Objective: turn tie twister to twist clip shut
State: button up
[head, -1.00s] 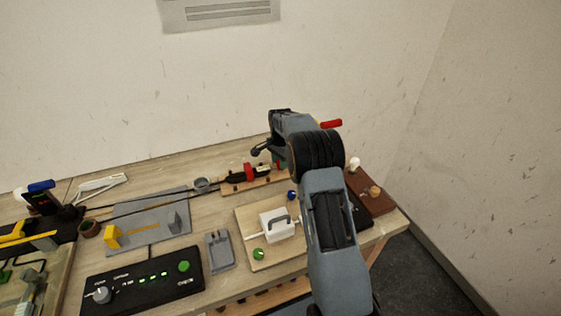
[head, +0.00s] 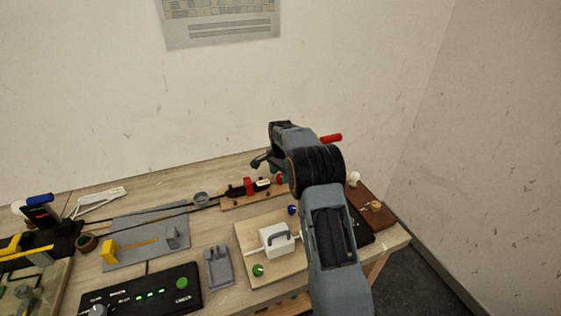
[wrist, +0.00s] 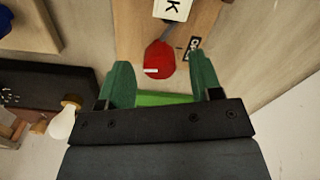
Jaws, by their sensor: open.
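The wooden strip (head: 240,201) at the back of the bench carries a black fixture with a red block (head: 249,186) and a white label. A red knob (wrist: 160,60), which looks like the tie twister, sits at its right end in the wrist view. A white tag with a K (wrist: 172,9) is just beyond it. My gripper (wrist: 161,66) is open, its green fingers on either side of the knob's near end, with gaps visible. The knob is not gripped. A green surface (wrist: 165,98) shows between the fingers. In the head view my arm partly covers this spot; the clip cannot be made out.
A board with a white handled box (head: 278,241) lies in front of the strip. A brown block (head: 372,203) and a white bulb (wrist: 63,122) are at the right end. A black control panel (head: 140,292) and a grey plate (head: 125,253) are to the left.

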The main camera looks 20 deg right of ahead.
aim_at(280, 174)
notch_tip(280, 174, up, 13)
dwell(0.4)
jog(key=shift+f, duration=0.1)
dwell(0.3)
jog(key=s+a+f+n, duration=0.1)
jog(key=s+f+n, duration=0.3)
jog(key=f+n, duration=0.15)
jog(key=s+a+r+n+t, duration=0.1)
jog(key=s+a+n, duration=0.1)
jog(key=s, duration=0.7)
jog(key=s+a+r+n+t, duration=0.1)
jog(key=s+a+r+n, duration=0.1)
jog(key=s, duration=0.7)
jog(key=s+a+r+n+t, duration=0.1)
jog(key=s+a+n, duration=0.3)
jog(key=s, duration=0.6)
jog(key=shift+a+r+t, duration=0.4)
jog(key=shift+n, duration=0.25)
